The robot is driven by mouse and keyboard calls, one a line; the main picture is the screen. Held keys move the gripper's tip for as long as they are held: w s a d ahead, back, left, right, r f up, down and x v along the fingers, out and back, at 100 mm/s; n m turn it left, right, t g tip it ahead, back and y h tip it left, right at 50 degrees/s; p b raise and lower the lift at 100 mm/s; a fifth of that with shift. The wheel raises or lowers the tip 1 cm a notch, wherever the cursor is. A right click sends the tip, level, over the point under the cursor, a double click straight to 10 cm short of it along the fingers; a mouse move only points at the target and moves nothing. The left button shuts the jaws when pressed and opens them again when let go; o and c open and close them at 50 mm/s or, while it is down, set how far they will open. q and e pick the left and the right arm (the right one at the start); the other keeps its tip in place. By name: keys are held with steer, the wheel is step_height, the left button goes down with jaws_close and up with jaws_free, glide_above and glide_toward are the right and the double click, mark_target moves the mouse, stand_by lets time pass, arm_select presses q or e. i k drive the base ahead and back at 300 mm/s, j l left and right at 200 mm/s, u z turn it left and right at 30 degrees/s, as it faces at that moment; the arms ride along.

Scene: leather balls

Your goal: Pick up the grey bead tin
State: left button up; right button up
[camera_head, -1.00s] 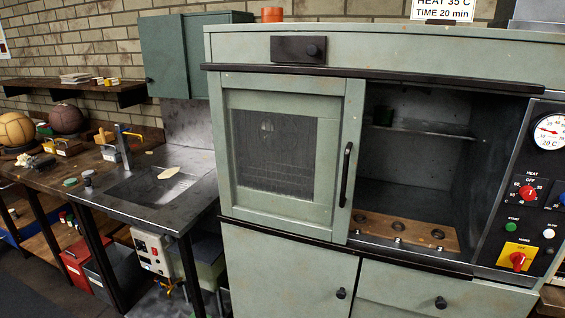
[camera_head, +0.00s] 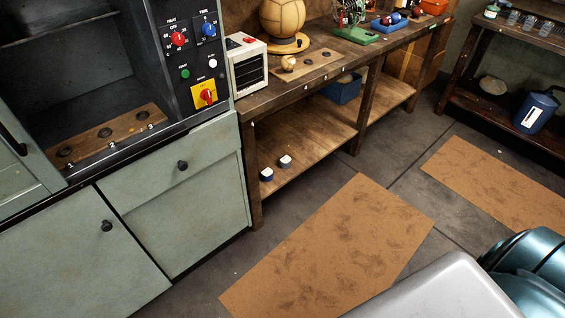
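No tin is plainly readable as the grey bead tin. On the lower shelf of the wooden bench stand two small containers with pale tops. The front one (camera_head: 267,174) looks blue below, and the one behind it (camera_head: 285,161) looks greyer or darker below. They are too small to tell whether either is the bead tin. Neither of my grippers is in view. Smooth grey and teal parts at the bottom right seem to be my own body.
A green cabinet (camera_head: 185,205) with an open heating chamber stands at left. The wooden bench (camera_head: 315,132) holds a leather ball (camera_head: 284,17) and a small heater box (camera_head: 247,62). A blue jug (camera_head: 536,110) sits on the right rack. Brown mats (camera_head: 330,245) lie on the otherwise clear floor.

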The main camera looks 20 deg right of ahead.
mark_target(285, 161)
steer(key=i+l+u, duration=0.15)
steer(key=i+l, duration=0.25)
steer(key=i+l+u, duration=0.1)
steer(key=i+l, duration=0.25)
steer(key=l, duration=0.2)
steer(key=i+l+u, duration=0.15)
steer(key=i+l, duration=0.15)
steer(key=l, duration=0.2)
